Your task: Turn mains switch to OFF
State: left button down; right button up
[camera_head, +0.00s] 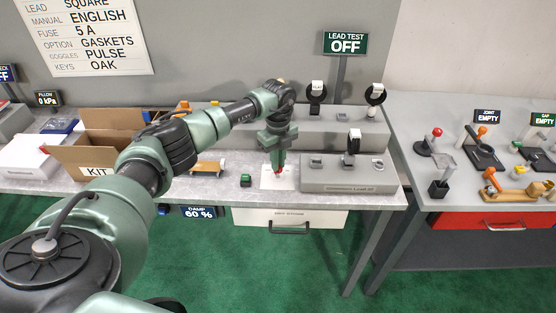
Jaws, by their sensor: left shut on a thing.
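My left gripper (279,168) points straight down over the workbench, in front of the grey stepped unit. It is shut on a small red part (279,172), mostly hidden by the fingers. The red part is above or on a white sheet or plate (268,184) on the bench. I cannot tell whether it is the mains switch, and no switch label is legible. A sign reading LEAD TEST OFF (345,43) stands behind the bench. My right gripper is not in view.
A grey test box (350,180) stands close to the right of the gripper. A small green block (246,181) lies just left. An open cardboard KIT box (97,170) is further left. A second table (440,190) with levers and tools is on the right.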

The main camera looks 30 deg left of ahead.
pick_arm(q)
jog(key=shift+w+r+n, duration=0.1)
jog(key=shift+r+n, duration=0.05)
jog(key=shift+n, duration=0.45)
jog(key=c, duration=1.5)
grip_release()
notch_tip(320, 180, up, 7)
jog(key=shift+f+b, duration=0.1)
jog(key=shift+b, duration=0.9)
jog(key=shift+r, duration=0.45)
jog(key=shift+f, duration=0.1)
